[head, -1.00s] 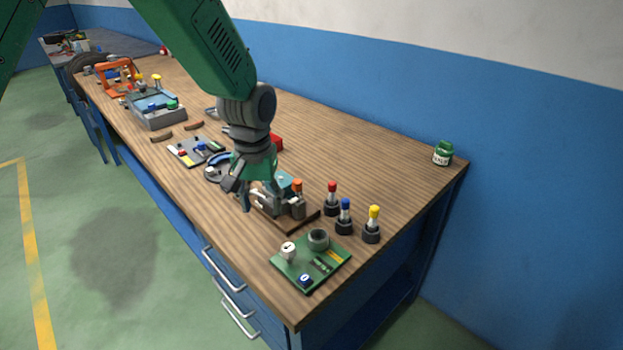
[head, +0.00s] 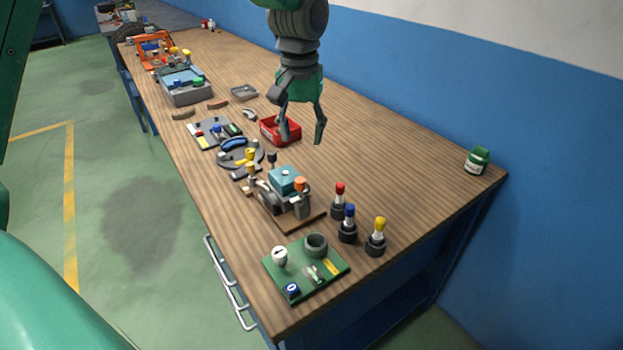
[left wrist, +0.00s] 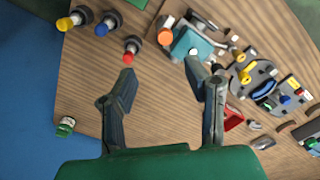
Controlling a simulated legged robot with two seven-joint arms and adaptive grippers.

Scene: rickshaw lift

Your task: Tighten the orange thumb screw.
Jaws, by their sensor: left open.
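The orange thumb screw (head: 299,183) stands on a grey clamp beside a teal block (head: 285,178), on a small wooden base (head: 303,222) on the bench. In the left wrist view the orange screw (left wrist: 165,35) lies beyond the fingertips, to the left of the teal block (left wrist: 190,45). My left gripper (head: 302,141) is open and empty, raised above the bench behind the clamp and apart from it. Its two spread fingers also show in the left wrist view (left wrist: 160,66). A large green shape at the lower left may be part of my own body. My right gripper is not in view.
Red, blue and yellow-topped drivers (head: 348,224) stand right of the clamp. A green board (head: 322,278) lies in front. A red bin (head: 270,130) and a round grey fixture (head: 232,160) are behind. A green jar (head: 477,160) stands at the far right. The back right bench is clear.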

